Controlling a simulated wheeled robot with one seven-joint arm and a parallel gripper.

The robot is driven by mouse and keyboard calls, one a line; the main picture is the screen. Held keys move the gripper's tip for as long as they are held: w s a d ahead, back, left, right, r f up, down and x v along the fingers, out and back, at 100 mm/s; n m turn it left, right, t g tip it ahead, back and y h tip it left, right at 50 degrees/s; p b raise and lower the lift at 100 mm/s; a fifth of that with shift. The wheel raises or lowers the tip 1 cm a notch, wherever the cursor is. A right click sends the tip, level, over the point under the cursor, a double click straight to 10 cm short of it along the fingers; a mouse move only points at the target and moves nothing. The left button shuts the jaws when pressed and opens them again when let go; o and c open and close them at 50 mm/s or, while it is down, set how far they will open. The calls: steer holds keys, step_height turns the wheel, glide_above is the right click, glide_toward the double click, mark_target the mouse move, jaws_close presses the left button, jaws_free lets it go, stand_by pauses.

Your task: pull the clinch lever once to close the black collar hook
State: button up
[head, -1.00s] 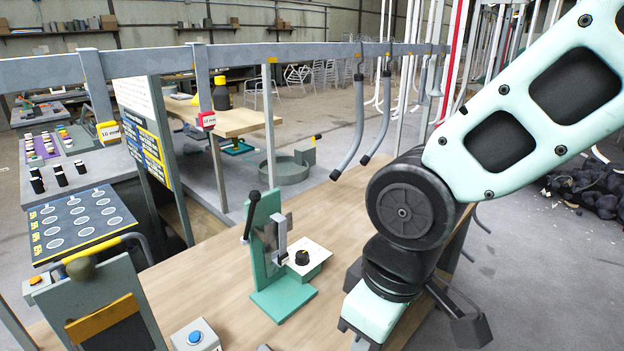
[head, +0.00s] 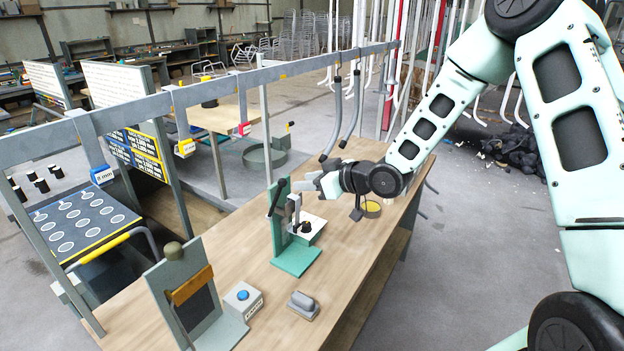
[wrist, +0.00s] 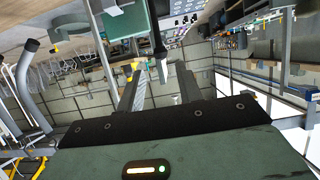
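The green clinch press (head: 279,230) stands upright on the wooden bench. Its black clinch lever (head: 275,202) rises at a slant on the press's left side. A small black piece, seemingly the collar hook (head: 306,227), sits on the white plate of the press; I cannot tell whether it is closed. My gripper (head: 308,183) is just right of the lever's top, with its fingers pointing left. In the wrist view my gripper (wrist: 160,84) is open, its two fingers apart. The black lever (wrist: 156,35) shows between them; contact cannot be told.
A grey box with a blue button (head: 242,296), a grey block (head: 303,304) and a tilted grey stand (head: 185,300) are on the near bench. A yellow-topped round part (head: 371,208) lies right of the press. A grey rail (head: 220,85) with hanging tags runs behind.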

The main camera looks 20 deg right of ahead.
mark_target(286, 182)
steer(key=b+x, duration=0.1)
steer(key=x, duration=0.6)
steer(key=shift+b, duration=0.4)
steer(key=shift+w, duration=0.1)
steer(key=shift+c, duration=1.2)
steer(key=c, duration=0.3)
steer(key=shift+s+d+f+b, duration=0.75)
steer(key=shift+s+f, duration=0.15)
steer(key=shift+s, duration=0.15)
steer(key=shift+s+d+f+b, duration=0.7)
steer(key=shift+s+f, duration=0.2)
steer(key=shift+s, duration=0.1)
